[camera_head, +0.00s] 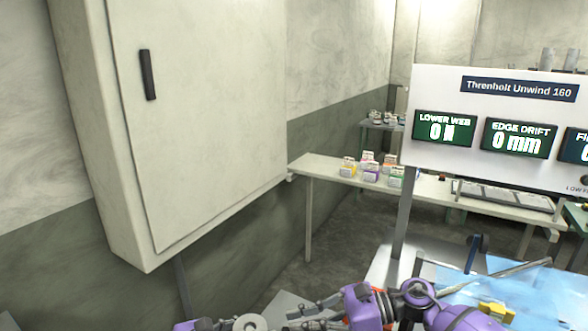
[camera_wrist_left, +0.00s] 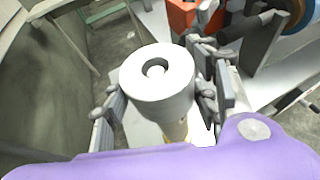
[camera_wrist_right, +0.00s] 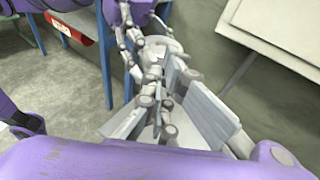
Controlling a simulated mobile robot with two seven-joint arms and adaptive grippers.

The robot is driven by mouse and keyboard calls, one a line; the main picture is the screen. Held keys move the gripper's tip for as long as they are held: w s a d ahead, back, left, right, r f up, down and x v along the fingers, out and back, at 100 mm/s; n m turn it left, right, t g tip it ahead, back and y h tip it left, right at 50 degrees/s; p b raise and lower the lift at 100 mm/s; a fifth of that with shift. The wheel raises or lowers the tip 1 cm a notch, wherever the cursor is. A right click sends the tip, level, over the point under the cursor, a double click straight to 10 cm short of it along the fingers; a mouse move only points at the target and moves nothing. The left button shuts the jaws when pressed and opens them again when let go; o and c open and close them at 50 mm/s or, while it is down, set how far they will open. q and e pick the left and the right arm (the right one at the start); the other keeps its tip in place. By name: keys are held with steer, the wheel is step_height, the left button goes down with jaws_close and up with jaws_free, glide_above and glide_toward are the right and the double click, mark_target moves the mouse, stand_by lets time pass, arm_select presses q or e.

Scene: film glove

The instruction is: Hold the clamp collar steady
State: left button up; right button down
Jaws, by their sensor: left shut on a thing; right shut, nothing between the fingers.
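The clamp collar, a pale grey round piece with a hole in its top, is at the bottom edge of the head view (camera_head: 249,322). It fills the middle of the left wrist view (camera_wrist_left: 150,96), with a yellowish part below it. My left gripper (camera_wrist_left: 160,98) is shut on it, with a finger on either side. My right gripper (camera_head: 312,312) is shut and empty just right of the collar in the head view. In the right wrist view, its fingers (camera_wrist_right: 165,105) overlap other grey parts, so contact with the collar cannot be told.
A white panel with green displays (camera_head: 485,130) stands at right. Below it lies blue film (camera_head: 545,293) with a yellow piece (camera_head: 496,311). A bench (camera_head: 325,167) with small boxes stands behind. A tall pale cabinet (camera_head: 190,120) is on the left wall.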

steer(key=shift+s+a+f, duration=0.15)
steer(key=shift+f, duration=0.3)
stand_by(0.3)
steer(key=shift+w, duration=0.3)
stand_by(0.4)
steer(key=f+v, duration=0.1)
steer(key=v, duration=0.5)
steer(key=shift+r, duration=0.2)
stand_by(0.3)
steer(key=shift+w, duration=0.1)
steer(key=shift+s+a, duration=0.2)
steer(key=shift+a, duration=1.25)
steer(key=shift+s+a, duration=0.2)
steer(key=shift+a, duration=1.2)
